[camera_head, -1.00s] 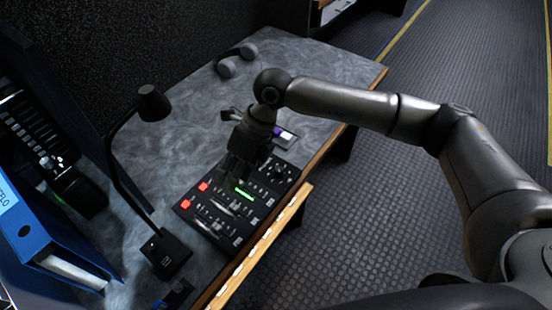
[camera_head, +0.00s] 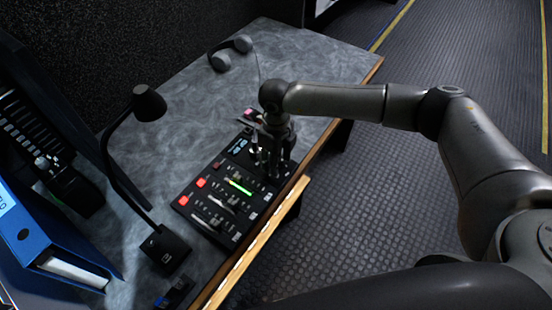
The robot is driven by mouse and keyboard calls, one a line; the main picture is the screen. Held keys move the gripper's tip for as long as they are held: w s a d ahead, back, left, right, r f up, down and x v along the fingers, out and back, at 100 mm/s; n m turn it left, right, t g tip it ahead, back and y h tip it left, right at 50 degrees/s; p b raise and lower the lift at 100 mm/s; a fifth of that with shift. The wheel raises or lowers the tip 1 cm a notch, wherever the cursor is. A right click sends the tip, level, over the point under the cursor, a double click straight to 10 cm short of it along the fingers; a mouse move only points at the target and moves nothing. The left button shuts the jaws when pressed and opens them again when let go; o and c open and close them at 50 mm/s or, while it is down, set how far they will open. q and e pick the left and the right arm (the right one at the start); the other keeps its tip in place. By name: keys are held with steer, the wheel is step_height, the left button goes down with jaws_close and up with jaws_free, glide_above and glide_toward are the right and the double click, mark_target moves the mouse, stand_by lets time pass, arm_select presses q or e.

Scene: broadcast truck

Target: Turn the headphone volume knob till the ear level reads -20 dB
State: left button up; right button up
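The black control panel (camera_head: 222,229) lies along the desk's front edge, with red lit buttons (camera_head: 184,200), sliders and a short green lit bar (camera_head: 239,187). My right gripper (camera_head: 270,172) points down over the panel's far right part, its dark fingers low at the surface where a round knob showed earlier. The knob is hidden behind the fingers, and I cannot tell whether they touch it or how far apart they are. No dB reading is legible. My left gripper is not in view.
Grey headphones (camera_head: 230,53) lie at the back of the desk (camera_head: 190,120). A black gooseneck lamp or microphone (camera_head: 150,103) stands left of the panel on a square base. A blue binder (camera_head: 45,240) is at the left.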

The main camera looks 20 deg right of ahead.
steer(key=shift+f, duration=0.55)
jaws_close()
steer(key=shift+m, duration=0.3)
steer(key=shift+m, duration=0.9)
steer(key=shift+m+b, duration=0.4)
steer(key=shift+m, duration=1.3)
